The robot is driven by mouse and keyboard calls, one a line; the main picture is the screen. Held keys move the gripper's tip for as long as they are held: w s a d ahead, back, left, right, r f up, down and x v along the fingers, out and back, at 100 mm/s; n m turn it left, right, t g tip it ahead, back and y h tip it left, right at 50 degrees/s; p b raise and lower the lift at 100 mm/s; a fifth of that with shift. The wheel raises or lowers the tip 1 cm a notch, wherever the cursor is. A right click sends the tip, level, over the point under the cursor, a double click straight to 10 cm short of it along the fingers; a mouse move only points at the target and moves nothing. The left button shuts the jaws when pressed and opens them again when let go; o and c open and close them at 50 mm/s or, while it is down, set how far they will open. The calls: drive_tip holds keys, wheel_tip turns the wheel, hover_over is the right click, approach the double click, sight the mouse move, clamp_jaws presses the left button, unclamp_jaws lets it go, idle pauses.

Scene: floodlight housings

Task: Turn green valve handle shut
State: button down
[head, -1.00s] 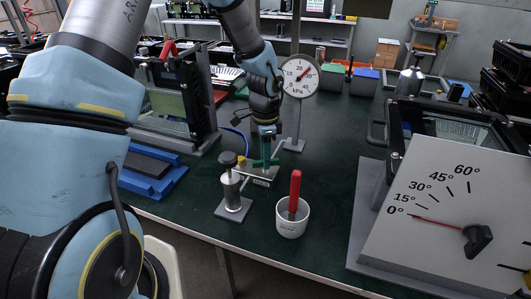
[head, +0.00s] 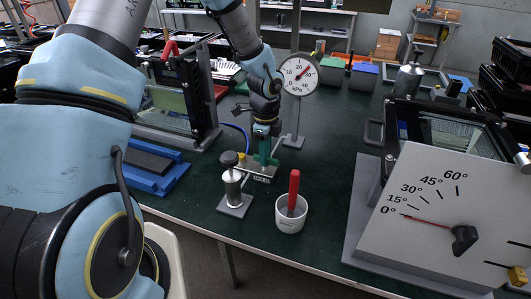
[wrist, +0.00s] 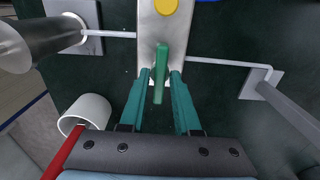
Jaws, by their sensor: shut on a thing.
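The green valve handle (wrist: 159,85) shows in the wrist view between the two teal fingers of my gripper (wrist: 161,73), which is shut on it. The handle lies along the pale metal plate (wrist: 150,45) of the valve, roughly crosswise to the thin pipes leaving on either side. In the head view my gripper (head: 265,137) reaches down onto the valve block (head: 262,174), and the fingers partly hide the handle. A round kPa gauge (head: 300,74) stands behind, its red needle pointing up and right.
A white cup (head: 291,218) with a red-handled tool stands in front of the valve, and a metal canister (head: 233,190) stands to its left. A tilted angle-dial panel (head: 440,215) fills the right. Open green tabletop (head: 330,150) lies between.

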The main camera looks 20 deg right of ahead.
drive_tip(key=shift+d, duration=0.1)
drive_tip(key=c, duration=0.8)
unclamp_jaws()
drive_tip(key=shift+c, duration=0.2)
drive_tip(key=shift+r, duration=0.1)
wheel_tip(320, 180, up, 11)
drive_tip(key=b, duration=0.1)
drive_tip(key=s+a+r+n, duration=0.2)
drive_tip(key=a+n, duration=1.1)
drive_tip(key=a, duration=0.2)
drive_tip(key=s+a+r+n+t, duration=0.1)
drive_tip(key=s+a+r+n, duration=0.1)
drive_tip(key=a+n, duration=1)
drive_tip(key=a, duration=0.3)
drive_tip(key=shift+a+n+t, duration=0.25)
drive_tip(key=shift+n+t, duration=0.05)
drive_tip(key=shift+n, duration=0.1)
